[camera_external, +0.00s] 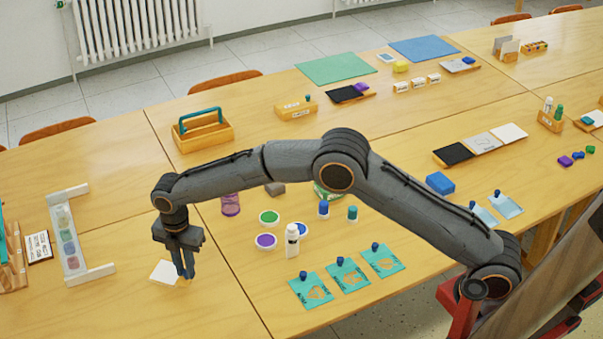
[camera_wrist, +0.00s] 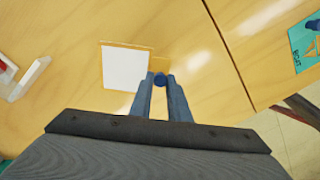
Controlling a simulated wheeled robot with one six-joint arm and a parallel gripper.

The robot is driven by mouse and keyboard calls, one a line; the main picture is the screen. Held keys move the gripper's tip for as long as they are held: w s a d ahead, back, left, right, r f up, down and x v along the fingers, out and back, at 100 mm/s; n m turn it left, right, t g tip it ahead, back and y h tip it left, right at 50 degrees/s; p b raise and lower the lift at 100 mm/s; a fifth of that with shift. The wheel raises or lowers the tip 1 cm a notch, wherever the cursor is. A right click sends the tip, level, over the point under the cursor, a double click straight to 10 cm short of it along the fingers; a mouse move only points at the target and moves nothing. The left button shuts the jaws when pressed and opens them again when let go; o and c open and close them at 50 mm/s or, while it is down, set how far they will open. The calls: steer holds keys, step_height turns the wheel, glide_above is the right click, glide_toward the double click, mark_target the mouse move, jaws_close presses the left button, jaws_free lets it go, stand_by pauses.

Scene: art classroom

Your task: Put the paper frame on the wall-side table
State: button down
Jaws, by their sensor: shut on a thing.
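The paper frame (camera_external: 166,272) is a white sheet with a thin wooden edge, low over the tabletop at the front left. It also shows in the wrist view (camera_wrist: 124,69), left of the fingertips, with a blue knob at its right side. My gripper (camera_external: 186,274) points down with its fingers close together. In the wrist view my gripper (camera_wrist: 160,84) is shut on the blue knob. I cannot tell whether the frame touches the wood. Joined wooden tables fill the view; the tabletop on the radiator side (camera_external: 250,95) lies at the back.
A wooden caddy (camera_external: 207,133) with a teal handle stands behind my arm. A white-ended paint rack (camera_external: 68,235) lies left of my gripper. Paint pots (camera_external: 265,241), a white bottle (camera_external: 292,240) and several teal stencil cards (camera_external: 311,290) lie to the right. Bare wood surrounds the frame.

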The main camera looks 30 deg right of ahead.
steer(key=shift+f+p, duration=0.35)
steer(key=shift+f, duration=2)
steer(key=shift+f, duration=0.1)
steer(key=c, duration=1.7)
jaws_free()
steer(key=shift+o, duration=0.2)
step_height(320, 180, up, 12)
steer(key=shift+r+b, duration=0.1)
steer(key=shift+b, duration=0.85)
